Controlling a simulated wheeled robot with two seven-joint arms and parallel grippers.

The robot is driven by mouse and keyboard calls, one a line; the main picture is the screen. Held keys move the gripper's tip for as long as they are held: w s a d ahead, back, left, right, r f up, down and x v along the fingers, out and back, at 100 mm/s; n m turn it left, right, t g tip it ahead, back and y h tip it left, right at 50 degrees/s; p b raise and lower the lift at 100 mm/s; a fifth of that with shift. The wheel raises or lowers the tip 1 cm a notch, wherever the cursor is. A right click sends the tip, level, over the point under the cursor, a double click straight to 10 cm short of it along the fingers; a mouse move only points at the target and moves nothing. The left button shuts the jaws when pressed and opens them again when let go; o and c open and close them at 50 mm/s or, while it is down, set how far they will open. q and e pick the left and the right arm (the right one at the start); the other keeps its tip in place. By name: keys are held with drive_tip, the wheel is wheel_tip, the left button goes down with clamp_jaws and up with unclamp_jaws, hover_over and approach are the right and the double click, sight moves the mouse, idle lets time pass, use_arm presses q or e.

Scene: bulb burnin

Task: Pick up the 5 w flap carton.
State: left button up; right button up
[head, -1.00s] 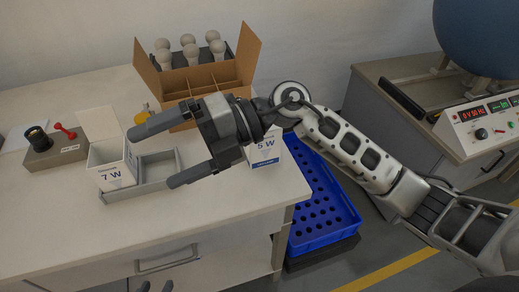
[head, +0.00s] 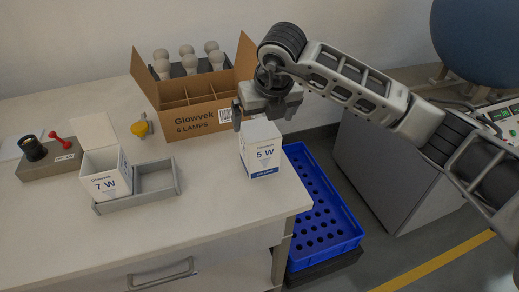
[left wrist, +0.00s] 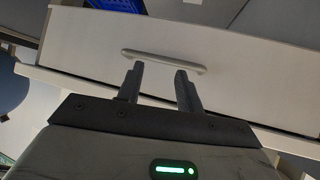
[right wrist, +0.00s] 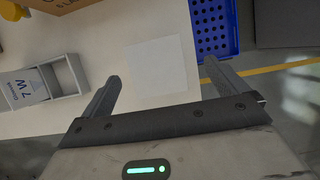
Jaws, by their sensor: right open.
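The 5 W flap carton (head: 262,152), a white box with a blue band, stands upright on the table near its right edge. My right gripper (head: 265,113) is open and points down just above and behind its top. In the right wrist view a pale square, which looks like the carton's top (right wrist: 155,66), lies between and beyond the open fingers (right wrist: 162,78). I cannot tell whether the fingers touch it. My left gripper (left wrist: 160,72) shows only in its wrist view, open and empty, in front of a drawer handle (left wrist: 163,60).
The 7 W carton (head: 105,184) stands open at the grey tray (head: 177,178). A brown lamp box (head: 200,118) with several bulbs is behind. A grey block (head: 45,165) with a socket and red lever is at left. A blue crate (head: 325,215) sits below the table's right edge.

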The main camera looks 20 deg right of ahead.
sight(260, 129)
drive_tip(key=x, duration=0.3)
drive_tip(key=p+x, duration=0.1)
drive_tip(key=x, duration=0.1)
drive_tip(key=shift+s+a+f, duration=0.2)
drive_tip(key=shift+a+f, duration=0.1)
drive_tip(key=shift+f, duration=0.15)
drive_tip(key=shift+w+f, duration=0.25)
drive_tip(key=shift+f, duration=0.3)
drive_tip(key=c, duration=1.1)
